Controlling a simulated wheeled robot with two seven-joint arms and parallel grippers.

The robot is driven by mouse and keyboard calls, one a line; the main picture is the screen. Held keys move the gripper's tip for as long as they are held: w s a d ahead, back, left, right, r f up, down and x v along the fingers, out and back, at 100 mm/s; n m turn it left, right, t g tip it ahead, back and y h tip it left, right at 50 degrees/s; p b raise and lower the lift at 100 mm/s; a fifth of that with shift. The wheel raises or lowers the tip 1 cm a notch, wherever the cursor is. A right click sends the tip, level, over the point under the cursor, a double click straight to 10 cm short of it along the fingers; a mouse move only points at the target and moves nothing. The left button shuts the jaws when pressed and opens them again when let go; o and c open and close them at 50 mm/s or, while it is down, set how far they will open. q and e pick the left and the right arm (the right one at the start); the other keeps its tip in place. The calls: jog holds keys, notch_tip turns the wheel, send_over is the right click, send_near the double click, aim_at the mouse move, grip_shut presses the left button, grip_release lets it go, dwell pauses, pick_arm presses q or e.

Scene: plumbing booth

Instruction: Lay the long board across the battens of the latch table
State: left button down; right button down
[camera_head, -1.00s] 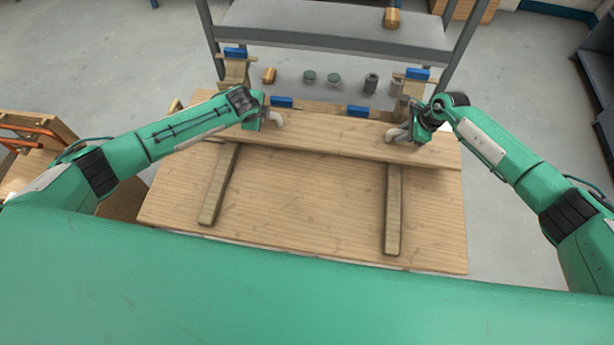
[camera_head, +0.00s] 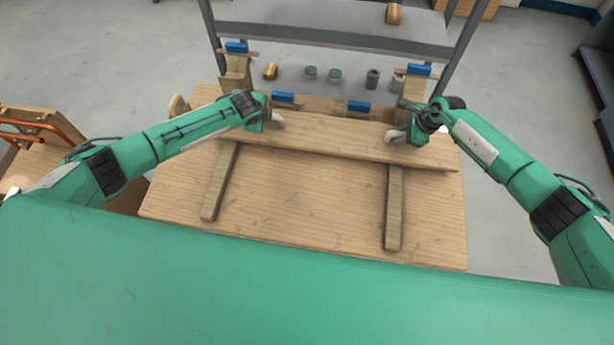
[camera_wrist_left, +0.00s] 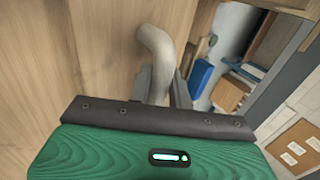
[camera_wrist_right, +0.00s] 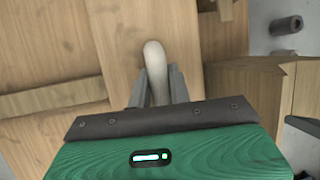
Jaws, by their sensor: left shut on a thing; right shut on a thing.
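The long board (camera_head: 335,138) lies crosswise over the far part of the wooden latch table (camera_head: 305,205). It passes over the far parts of the left batten (camera_head: 219,185) and the right batten (camera_head: 394,212); I cannot tell whether it touches them. My left gripper (camera_head: 275,121) is shut on a pale bent handle (camera_wrist_left: 156,45) near the board's left end. My right gripper (camera_head: 399,134) is shut on a similar handle (camera_wrist_right: 153,58) near its right end. The near parts of both battens are bare.
Blue blocks on wooden pieces stand at the table's far side, including a left one (camera_head: 283,98) and a middle one (camera_head: 358,106). Behind are small green and grey cylinders (camera_head: 372,78) and a grey metal rack (camera_head: 335,38). A wooden stand with orange bars (camera_head: 45,128) is at left.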

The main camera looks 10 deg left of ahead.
pick_arm(q)
jog(key=shift+d+f, duration=0.1)
jog(key=shift+f, duration=0.5)
pick_arm(e)
jog(key=shift+f, duration=0.55)
pick_arm(q)
jog(key=c, duration=1.3)
grip_release()
pick_arm(e)
jog(key=c, duration=1.3)
grip_release()
pick_arm(q)
jog(key=shift+s, duration=0.1)
pick_arm(e)
jog(key=shift+s, duration=0.1)
pick_arm(q)
jog(key=shift+s+r, duration=0.3)
jog(key=shift+r, duration=0.25)
jog(key=v, duration=1)
jog(key=shift+s+r, duration=0.2)
jog(key=shift+r, duration=0.1)
pick_arm(e)
jog(key=v, duration=1.2)
jog(key=shift+a, duration=0.1)
